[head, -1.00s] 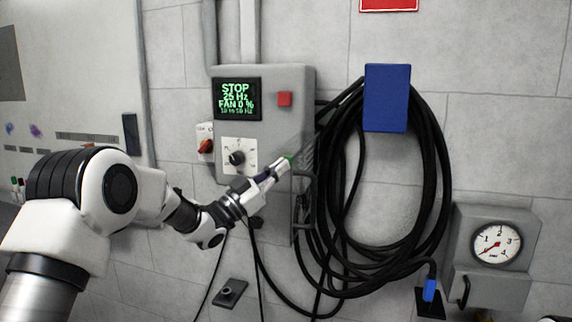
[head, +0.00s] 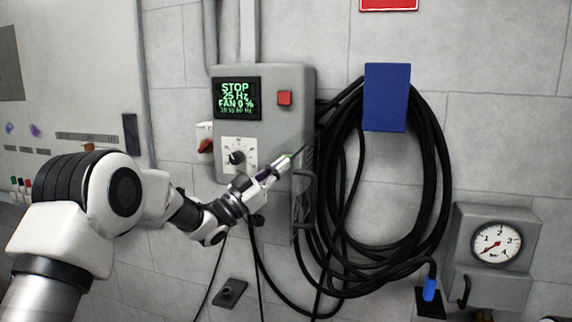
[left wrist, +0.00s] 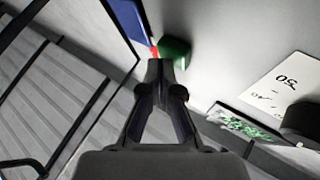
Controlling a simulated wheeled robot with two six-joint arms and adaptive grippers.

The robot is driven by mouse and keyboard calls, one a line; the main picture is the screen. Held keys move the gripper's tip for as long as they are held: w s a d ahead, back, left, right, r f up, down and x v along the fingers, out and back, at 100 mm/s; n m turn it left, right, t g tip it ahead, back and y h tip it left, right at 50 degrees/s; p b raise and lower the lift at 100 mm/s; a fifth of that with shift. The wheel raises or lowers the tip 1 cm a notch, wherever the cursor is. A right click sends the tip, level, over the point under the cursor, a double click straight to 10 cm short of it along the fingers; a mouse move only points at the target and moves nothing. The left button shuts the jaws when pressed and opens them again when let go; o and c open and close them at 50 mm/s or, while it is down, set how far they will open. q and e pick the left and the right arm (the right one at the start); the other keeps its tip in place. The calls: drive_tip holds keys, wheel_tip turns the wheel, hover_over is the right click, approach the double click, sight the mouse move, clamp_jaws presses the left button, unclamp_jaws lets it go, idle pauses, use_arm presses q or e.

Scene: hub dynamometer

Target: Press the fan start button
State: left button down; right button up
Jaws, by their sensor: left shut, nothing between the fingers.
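The grey control box (head: 300,130) is on the wall. Its screen (head: 237,98) reads STOP, 25 Hz and FAN 0 %. The green button (head: 289,156) is below that, mostly hidden behind my left gripper (head: 281,163). In the left wrist view the green button (left wrist: 175,50) stands just beyond the shut, empty fingertips (left wrist: 160,68), slightly to their right. I cannot tell whether they touch it. My right gripper is out of view.
A dial knob (head: 236,158) and a red switch (head: 205,146) are left of the gripper. A coiled black cable (head: 435,190) hangs from a blue holder (head: 387,98) on the right. A pressure gauge (head: 496,244) is at the lower right.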

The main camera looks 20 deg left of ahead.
use_arm(q)
drive_tip(key=shift+w, duration=0.2)
idle(0.5)
drive_tip(key=shift+s+b, duration=0.5)
drive_tip(key=shift+s, duration=0.2)
drive_tip(key=s+b, duration=0.3)
drive_tip(key=s, duration=0.3)
drive_tip(key=shift+a, duration=0.15)
